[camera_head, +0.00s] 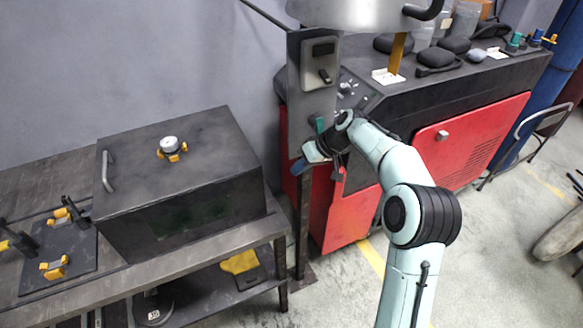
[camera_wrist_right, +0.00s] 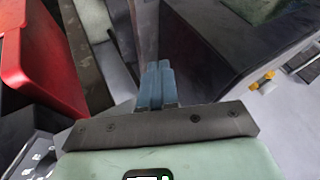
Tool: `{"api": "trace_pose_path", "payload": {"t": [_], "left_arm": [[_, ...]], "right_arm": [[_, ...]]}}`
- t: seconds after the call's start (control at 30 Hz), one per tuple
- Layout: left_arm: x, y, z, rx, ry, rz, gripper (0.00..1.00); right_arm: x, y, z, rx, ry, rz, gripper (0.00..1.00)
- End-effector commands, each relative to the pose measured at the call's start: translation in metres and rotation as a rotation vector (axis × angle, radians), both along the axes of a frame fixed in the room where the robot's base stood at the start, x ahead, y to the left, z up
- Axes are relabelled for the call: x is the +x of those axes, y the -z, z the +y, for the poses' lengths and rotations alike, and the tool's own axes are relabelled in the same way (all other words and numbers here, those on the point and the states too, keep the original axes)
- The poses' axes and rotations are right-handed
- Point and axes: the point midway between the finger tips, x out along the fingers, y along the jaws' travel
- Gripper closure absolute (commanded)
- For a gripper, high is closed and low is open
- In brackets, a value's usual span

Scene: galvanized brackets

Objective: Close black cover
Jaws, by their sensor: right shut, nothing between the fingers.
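The black cover (camera_head: 190,145) is a dark box-like hood on the metal workbench at the left. Its top looks level, with a metal handle (camera_head: 107,171) at the left edge and a greenish pane on the front face. Whether its underside is flush with the bench all round is hard to tell. My right gripper (camera_head: 298,168) is to the right of the cover, apart from it, beside the grey post. In the right wrist view its blue fingers (camera_wrist_right: 157,84) are together and empty, with a dark surface, likely the cover's side (camera_wrist_right: 205,45), beyond them. My left gripper is out of view.
A round knob with orange clamps (camera_head: 171,148) sits on the cover. A dark plate with orange clamps (camera_head: 57,255) lies left of it. The grey post with a control box (camera_head: 321,62) and a red-and-black machine (camera_head: 465,145) stand close to my right arm.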

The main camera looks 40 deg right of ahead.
Motion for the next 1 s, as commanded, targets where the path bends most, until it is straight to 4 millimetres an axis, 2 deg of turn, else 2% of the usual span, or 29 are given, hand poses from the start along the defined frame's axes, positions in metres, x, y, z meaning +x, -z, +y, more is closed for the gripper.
{"api": "trace_pose_path", "payload": {"t": [0.1,0.33,0.43,0.6,1.0], "left_arm": [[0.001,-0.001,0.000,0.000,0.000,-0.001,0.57],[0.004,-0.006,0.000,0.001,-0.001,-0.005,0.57],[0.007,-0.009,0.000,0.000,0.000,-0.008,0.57],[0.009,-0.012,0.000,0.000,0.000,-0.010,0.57],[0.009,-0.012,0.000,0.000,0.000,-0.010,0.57]], "right_arm": [[0.013,0.022,0.012,0.004,-0.004,0.003,1.00],[0.036,0.059,0.030,0.004,-0.004,0.003,1.00],[0.040,0.055,0.047,0.001,-0.005,-0.001,1.00],[0.043,0.056,0.062,0.001,-0.002,0.000,1.00],[0.044,0.057,0.066,0.001,0.000,0.000,1.00]]}}
